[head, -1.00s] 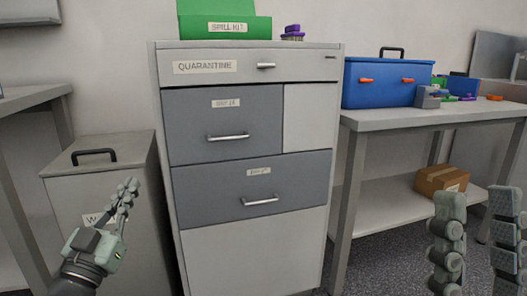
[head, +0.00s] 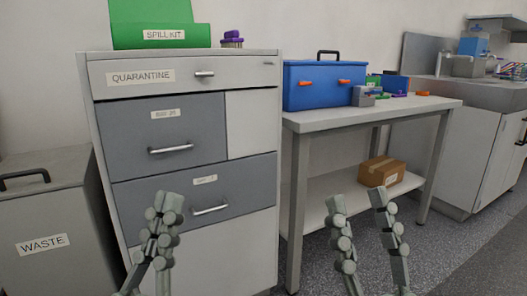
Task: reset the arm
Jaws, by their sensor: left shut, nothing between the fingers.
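My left gripper (head: 168,205) points upward at the lower left of the head view, in front of the grey cabinet (head: 250,121). Its fingers are together and hold nothing. My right gripper (head: 358,201) is upright at the lower middle, its two fingers spread apart with nothing between them. It is in front of the table (head: 310,121) and its lower shelf (head: 318,190). The lower parts of both grippers run out of the picture.
The cabinet's drawers are shut, the top one labelled quarantine. A green spill kit (head: 160,37) stands on it. A waste bin (head: 60,215) is at left. A blue toolbox (head: 318,86) stands on the table, a cardboard box (head: 381,172) on its shelf. Open floor (head: 450,250) lies at right.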

